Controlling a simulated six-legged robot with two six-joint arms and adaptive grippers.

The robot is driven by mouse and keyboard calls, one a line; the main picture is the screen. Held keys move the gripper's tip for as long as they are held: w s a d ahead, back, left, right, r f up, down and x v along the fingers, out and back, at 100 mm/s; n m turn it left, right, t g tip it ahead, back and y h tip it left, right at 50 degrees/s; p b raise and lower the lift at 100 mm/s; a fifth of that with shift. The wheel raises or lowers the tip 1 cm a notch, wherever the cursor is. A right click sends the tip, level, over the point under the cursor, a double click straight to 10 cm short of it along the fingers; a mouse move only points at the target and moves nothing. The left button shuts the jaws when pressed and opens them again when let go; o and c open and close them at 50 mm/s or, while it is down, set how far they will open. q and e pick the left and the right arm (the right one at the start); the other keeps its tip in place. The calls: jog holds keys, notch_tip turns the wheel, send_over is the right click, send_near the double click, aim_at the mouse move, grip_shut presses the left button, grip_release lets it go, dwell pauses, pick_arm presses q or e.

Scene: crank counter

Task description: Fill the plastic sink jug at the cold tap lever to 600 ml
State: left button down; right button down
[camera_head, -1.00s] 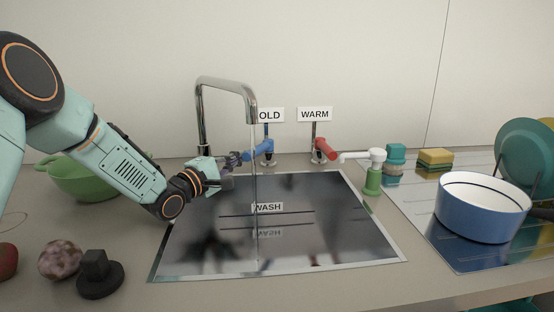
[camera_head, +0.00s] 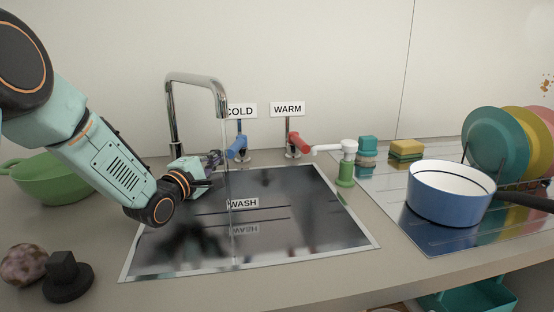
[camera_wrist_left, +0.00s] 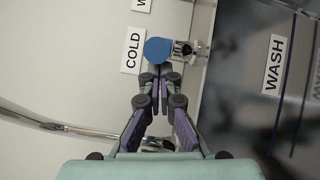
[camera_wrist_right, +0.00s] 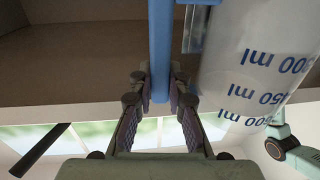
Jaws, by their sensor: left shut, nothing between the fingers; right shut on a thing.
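The blue cold tap lever (camera_head: 237,148) stands behind the sink under the COLD sign. My left gripper (camera_head: 221,157) is shut and empty, its tips at the lever; the left wrist view shows the blue knob (camera_wrist_left: 158,50) right in front of the fingertips, and contact is unclear. A thin water stream (camera_head: 230,190) falls from the chrome spout (camera_head: 221,104) into the sink. My right gripper (camera_wrist_right: 160,95) is shut on the blue handle (camera_wrist_right: 160,40) of the clear plastic jug (camera_wrist_right: 258,70). Its blue ml marks appear upside down; I cannot make out a water level. The head view does not show the jug.
The sink (camera_head: 250,235) is empty of objects. The red warm lever (camera_head: 299,143) and a soap dispenser (camera_head: 345,165) stand to the right. A blue pot (camera_head: 450,195) and plates (camera_head: 495,145) are farther right. A green bowl (camera_head: 50,180) and a black knob-like object (camera_head: 67,280) are at left.

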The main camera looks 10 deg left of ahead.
pick_arm(q)
jog(key=shift+d+p, duration=0.45)
jog(key=shift+d, duration=1.35)
pick_arm(e)
jog(key=shift+r, duration=0.55)
jog(key=shift+a+r, duration=0.1)
jog(key=shift+a, duration=0.05)
pick_arm(q)
jog(key=shift+d, duration=0.2)
jog(key=shift+s+f, duration=0.1)
jog(key=shift+s, duration=0.05)
pick_arm(e)
jog(key=shift+s, duration=0.1)
